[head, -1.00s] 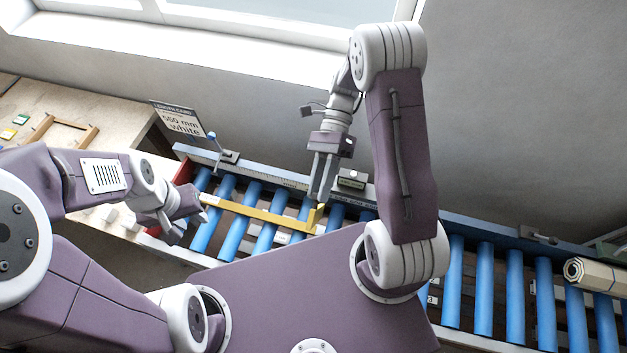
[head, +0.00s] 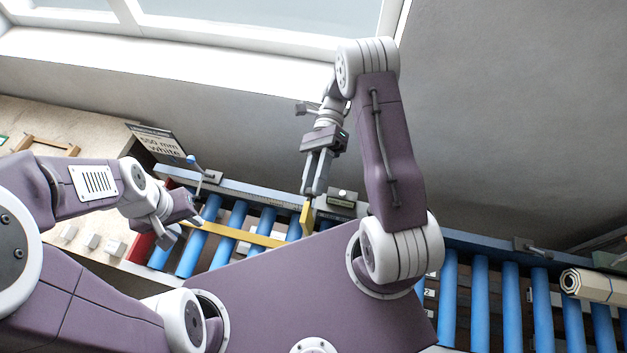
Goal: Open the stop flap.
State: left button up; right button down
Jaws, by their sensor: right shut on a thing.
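The yellow stop flap (head: 248,236) is a long bar lying across the blue rollers, with an upright yellow end piece (head: 306,217) at its right end. My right gripper (head: 313,191) points down at the top of this end piece and is shut on it. The fingertips partly cover the contact. My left gripper (head: 184,226) is over the left end of the roller track, near the bar's left end. Its fingers look apart, with nothing between them. My own body hides the near side of the track.
The blue roller conveyor (head: 483,300) runs from left to right below the wall. A sign reading 550 mm white (head: 158,143) stands behind its left end. A wooden bench (head: 40,120) is at left. A cream rolled bundle (head: 592,285) lies on the rollers at right.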

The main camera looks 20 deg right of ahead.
jog(key=shift+f, duration=0.1)
jog(key=c, duration=1.2)
grip_release()
jog(key=shift+o, duration=0.2)
jog(key=shift+w, duration=0.1)
jog(key=s+d+r+b, duration=0.1)
jog(key=s+d+r, duration=0.5)
jog(key=s+r, duration=0.3)
jog(key=shift+s+d+r+b, duration=0.3)
jog(key=shift+d+r, duration=0.05)
jog(key=shift+r, duration=0.65)
